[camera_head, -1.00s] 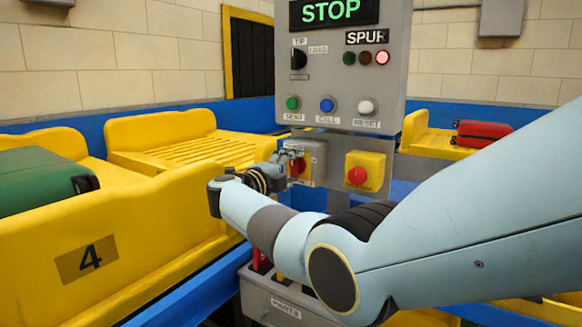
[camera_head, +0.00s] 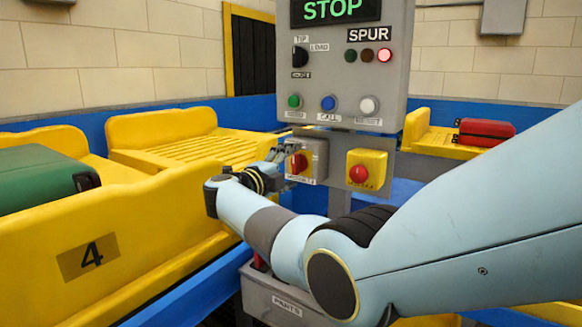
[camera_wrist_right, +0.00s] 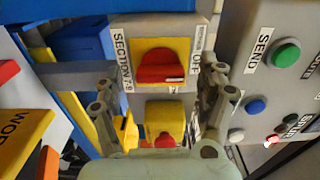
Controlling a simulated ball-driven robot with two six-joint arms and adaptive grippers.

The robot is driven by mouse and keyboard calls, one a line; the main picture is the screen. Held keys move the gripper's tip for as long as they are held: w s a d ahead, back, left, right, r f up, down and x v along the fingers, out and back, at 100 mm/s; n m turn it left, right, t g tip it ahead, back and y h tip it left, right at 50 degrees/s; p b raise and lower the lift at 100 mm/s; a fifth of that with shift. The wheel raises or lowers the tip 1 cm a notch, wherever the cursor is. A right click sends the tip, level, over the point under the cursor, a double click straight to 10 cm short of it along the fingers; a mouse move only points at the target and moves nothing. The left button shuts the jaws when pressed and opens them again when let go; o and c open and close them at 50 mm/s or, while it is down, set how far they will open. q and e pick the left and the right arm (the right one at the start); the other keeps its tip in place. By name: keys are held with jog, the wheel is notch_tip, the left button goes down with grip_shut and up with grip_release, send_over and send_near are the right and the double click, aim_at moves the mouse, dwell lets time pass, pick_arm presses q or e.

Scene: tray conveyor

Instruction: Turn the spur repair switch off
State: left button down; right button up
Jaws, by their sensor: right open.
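The repair switch (camera_head: 307,158) is a grey box with a yellow plate and a red handle (camera_head: 299,163), mounted below the control panel. In the right wrist view its red handle (camera_wrist_right: 163,67) lies across the yellow plate, beside the labels "SECTION 7-9" and "OFF". The picture there is turned sideways; in the head view the handle looks roughly upright. My right gripper (camera_head: 274,165) is just left of the switch. In the right wrist view my right gripper (camera_wrist_right: 161,85) is open, its fingers on either side of the switch, with nothing held. My left gripper is not in view.
A yellow box with a red button (camera_head: 359,174) is right of the switch. The grey panel (camera_head: 345,80) above has a lit STOP display, push buttons and a lit red SPUR lamp. Yellow trays (camera_head: 40,245) stand left, one with a green case (camera_head: 45,180). A red case (camera_head: 486,131) is right.

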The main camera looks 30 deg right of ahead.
jog(key=v, duration=1.1)
jog(key=shift+a, duration=0.1)
